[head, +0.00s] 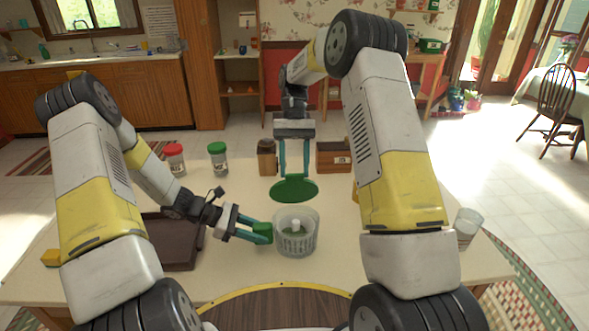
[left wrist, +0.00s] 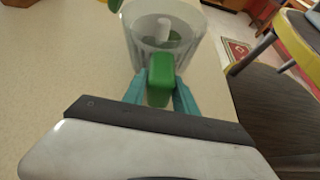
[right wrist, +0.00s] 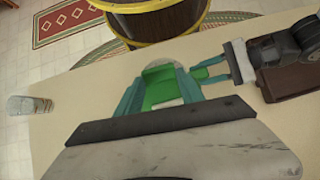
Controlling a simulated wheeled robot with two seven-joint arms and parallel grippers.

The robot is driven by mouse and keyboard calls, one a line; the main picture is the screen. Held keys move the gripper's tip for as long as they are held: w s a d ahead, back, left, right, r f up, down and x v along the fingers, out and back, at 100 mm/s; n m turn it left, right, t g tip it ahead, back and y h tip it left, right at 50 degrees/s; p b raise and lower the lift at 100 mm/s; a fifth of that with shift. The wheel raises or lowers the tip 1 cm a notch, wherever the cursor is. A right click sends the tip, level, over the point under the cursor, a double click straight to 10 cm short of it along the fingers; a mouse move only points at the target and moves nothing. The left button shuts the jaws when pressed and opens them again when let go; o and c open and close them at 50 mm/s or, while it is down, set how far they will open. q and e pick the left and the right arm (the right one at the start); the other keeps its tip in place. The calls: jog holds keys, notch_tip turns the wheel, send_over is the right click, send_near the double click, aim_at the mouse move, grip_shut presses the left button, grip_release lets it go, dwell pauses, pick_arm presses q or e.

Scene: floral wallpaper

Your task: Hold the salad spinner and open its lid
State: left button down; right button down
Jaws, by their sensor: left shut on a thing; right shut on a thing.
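The salad spinner's clear bowl (head: 296,243) stands on the table with its top open and a white core showing inside. My left gripper (head: 262,233) is shut on the spinner's green handle (left wrist: 160,80), at the left side of the bowl. The green lid (head: 294,190) is off the bowl, up above and behind it in the head view. My right gripper (head: 294,172) points down and is shut on the lid, which also shows between its fingers in the right wrist view (right wrist: 163,85). The exact grip on the lid is partly hidden.
A dark tray (head: 178,258) lies left of the bowl. A red-topped jar (head: 174,160), a green-topped jar (head: 217,160), a brown jar (head: 267,158) and a wooden box (head: 333,157) line the back. A clear glass (head: 467,225) stands at the right edge.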

jog(key=shift+d+f, duration=0.35)
dwell(0.6)
jog(key=c, duration=0.7)
grip_release()
jog(key=shift+w+a, duration=0.1)
jog(key=shift+r, duration=0.15)
jog(key=shift+a, duration=0.1)
jog(key=shift+w+r, duration=0.1)
jog(key=shift+r, duration=0.1)
jog(key=shift+v, duration=3.5)
